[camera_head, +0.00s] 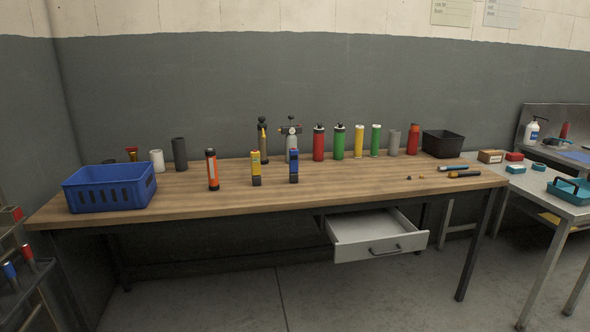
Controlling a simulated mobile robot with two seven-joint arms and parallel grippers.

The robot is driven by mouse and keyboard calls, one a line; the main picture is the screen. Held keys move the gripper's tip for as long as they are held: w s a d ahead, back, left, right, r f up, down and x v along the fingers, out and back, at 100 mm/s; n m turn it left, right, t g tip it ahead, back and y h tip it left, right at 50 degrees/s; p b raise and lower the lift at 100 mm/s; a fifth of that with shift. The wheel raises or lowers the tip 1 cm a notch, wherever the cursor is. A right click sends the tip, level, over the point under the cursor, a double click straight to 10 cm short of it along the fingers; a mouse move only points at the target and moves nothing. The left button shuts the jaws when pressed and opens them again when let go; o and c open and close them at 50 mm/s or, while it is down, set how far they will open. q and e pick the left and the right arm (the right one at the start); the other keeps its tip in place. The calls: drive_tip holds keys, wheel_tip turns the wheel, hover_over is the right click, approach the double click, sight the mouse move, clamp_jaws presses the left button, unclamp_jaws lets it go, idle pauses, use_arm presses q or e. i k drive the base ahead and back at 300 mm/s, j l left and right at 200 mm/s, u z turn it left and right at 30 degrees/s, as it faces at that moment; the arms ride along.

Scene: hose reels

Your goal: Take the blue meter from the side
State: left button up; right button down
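The blue meter (294,166) is a small upright block, blue with dark parts. It stands near the middle of the wooden table (340,189), in from the front edge. A similar yellow meter (256,168) stands just to its left, with a gap between them. Behind the blue meter is a grey cylinder with a valve on top (291,141), partly hidden by it. Neither of my grippers shows in the head view.
An orange and black torch-like cylinder (212,170) stands left of the meters, and a blue crate (110,188) is at the table's left end. Several red, green and yellow cylinders line the back. A drawer (376,237) hangs open under the front edge. Clear tabletop lies right of the blue meter.

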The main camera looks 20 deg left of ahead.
sight(294, 154)
drive_tip(key=i+l, duration=0.1)
drive_tip(key=i, duration=0.95)
